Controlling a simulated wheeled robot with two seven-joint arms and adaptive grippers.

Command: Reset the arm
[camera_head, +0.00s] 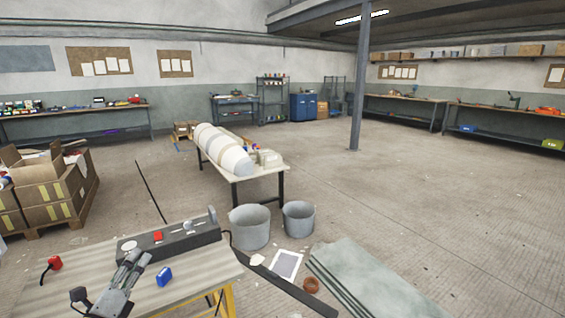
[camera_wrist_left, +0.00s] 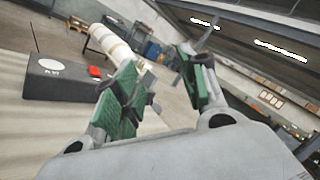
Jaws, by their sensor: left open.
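My left gripper (camera_head: 134,260) is raised over the near workbench (camera_head: 55,293), at the lower left of the head view. In the left wrist view its two green-padded fingers (camera_wrist_left: 160,88) stand apart with nothing between them. A dark box (camera_head: 170,243) with a red part on top lies on the bench beyond the gripper; it also shows in the left wrist view (camera_wrist_left: 62,82). A blue object (camera_head: 164,276) lies on the bench to the right of the gripper. A red-and-black object (camera_head: 54,263) lies to its left. My right gripper is out of view.
Two grey bins (camera_head: 250,228) stand on the floor beyond the bench. A table with white rolls (camera_head: 222,148) is behind them. Flat grey-green sheets (camera_head: 370,283) lie on the floor at right. Stacked cartons (camera_head: 45,190) stand at left. The floor at right is largely clear.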

